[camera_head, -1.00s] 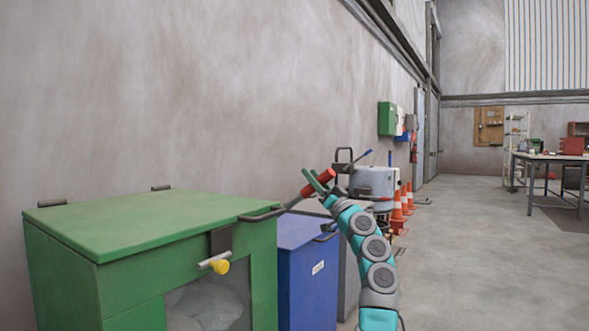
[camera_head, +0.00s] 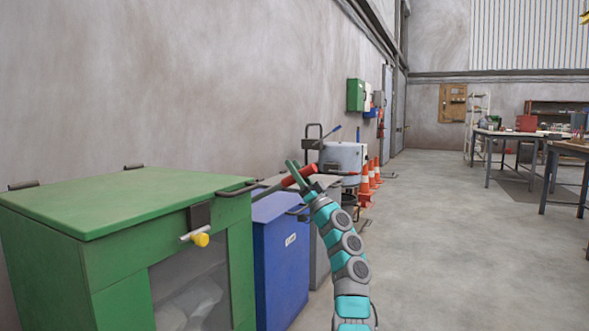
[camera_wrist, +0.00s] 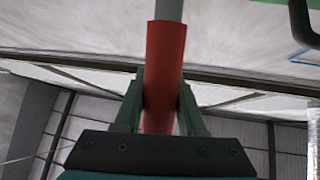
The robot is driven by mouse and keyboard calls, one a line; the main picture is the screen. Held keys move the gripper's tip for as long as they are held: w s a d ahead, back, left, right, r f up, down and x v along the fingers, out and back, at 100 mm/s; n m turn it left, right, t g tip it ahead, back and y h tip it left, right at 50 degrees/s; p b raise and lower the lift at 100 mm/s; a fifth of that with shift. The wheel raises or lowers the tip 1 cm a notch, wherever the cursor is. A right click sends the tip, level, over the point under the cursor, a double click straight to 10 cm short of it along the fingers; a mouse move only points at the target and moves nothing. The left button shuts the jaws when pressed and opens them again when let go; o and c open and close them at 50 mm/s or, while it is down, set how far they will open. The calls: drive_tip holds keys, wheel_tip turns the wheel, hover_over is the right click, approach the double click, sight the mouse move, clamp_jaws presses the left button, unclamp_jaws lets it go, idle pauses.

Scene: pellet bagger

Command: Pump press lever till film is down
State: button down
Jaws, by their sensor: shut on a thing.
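The press lever's red grip (camera_head: 298,175) sticks up and to the right at a slant, beyond the near green box (camera_head: 150,185). My gripper (camera_head: 300,172), with green fingers, is shut on that grip. In the wrist view the red grip (camera_wrist: 164,75) runs between both fingers, with a grey rod (camera_wrist: 169,9) leading from it. The rod's lower end is hidden behind the green box. Pale, bag-like material (camera_head: 195,298) shows behind the green box's front window. I cannot tell whether it is the film.
A blue bin (camera_head: 280,265) stands just beyond the green box, close to my arm. A yellow-knobbed latch (camera_head: 200,239) juts from the green box front. Orange cones (camera_head: 366,180) stand farther back. The floor on the right is open, with workbenches (camera_head: 510,140) at the back.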

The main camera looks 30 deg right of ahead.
drive_tip(key=c, duration=0.5)
unclamp_jaws()
drive_tip(key=b+v, duration=0.4)
drive_tip(key=v, duration=0.4)
